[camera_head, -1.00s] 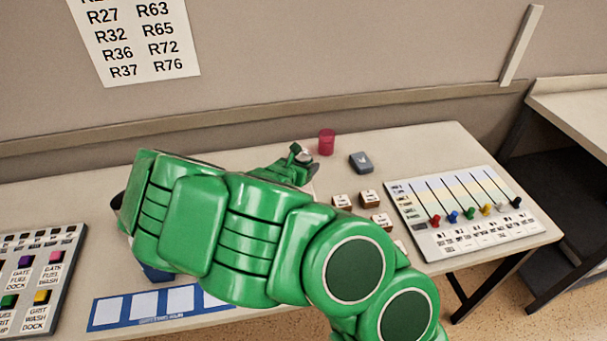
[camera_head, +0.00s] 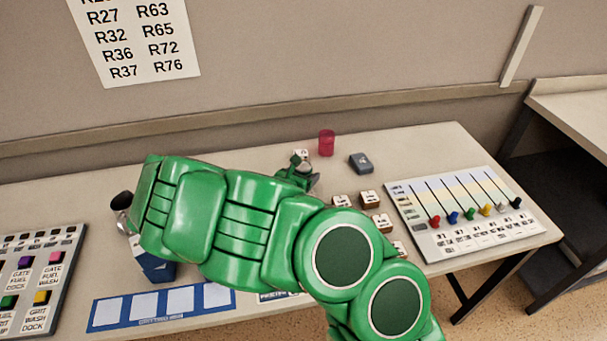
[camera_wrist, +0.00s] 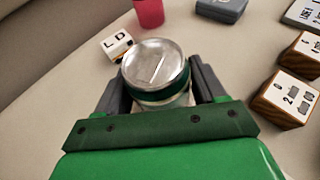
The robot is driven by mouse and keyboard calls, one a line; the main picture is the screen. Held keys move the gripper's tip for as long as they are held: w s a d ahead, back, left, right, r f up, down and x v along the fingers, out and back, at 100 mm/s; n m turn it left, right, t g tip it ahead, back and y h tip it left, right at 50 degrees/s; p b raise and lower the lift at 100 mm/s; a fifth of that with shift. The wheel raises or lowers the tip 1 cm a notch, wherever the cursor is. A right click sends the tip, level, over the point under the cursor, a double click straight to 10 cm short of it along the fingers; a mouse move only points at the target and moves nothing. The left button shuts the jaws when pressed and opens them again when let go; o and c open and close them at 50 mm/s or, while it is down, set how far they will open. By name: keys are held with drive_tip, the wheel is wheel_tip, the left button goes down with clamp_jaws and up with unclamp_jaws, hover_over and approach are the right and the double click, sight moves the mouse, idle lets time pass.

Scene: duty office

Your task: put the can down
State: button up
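The can (camera_wrist: 153,65) has a silver lid and a dark green band. In the wrist view it stands between the two dark fingers of my gripper (camera_wrist: 158,88), one on each side, and they look closed against it. In the head view my gripper (camera_head: 299,172) is over the back of the desk, and my green arm hides much of the area around it. The can is hardly visible there. I cannot tell whether its base touches the desk (camera_head: 440,145).
A white lettered block (camera_wrist: 117,45) lies just beyond the can. A red cup (camera_head: 326,143) and a grey box (camera_head: 361,163) are behind to the right. Several wooden-sided blocks (camera_head: 370,199) and a slider board (camera_head: 465,212) lie to the right. A blue-framed strip (camera_head: 108,312) lies in front.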

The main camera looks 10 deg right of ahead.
drive_tip(key=o, duration=0.3)
drive_tip(key=shift+r, duration=0.2)
drive_tip(key=shift+v, duration=6)
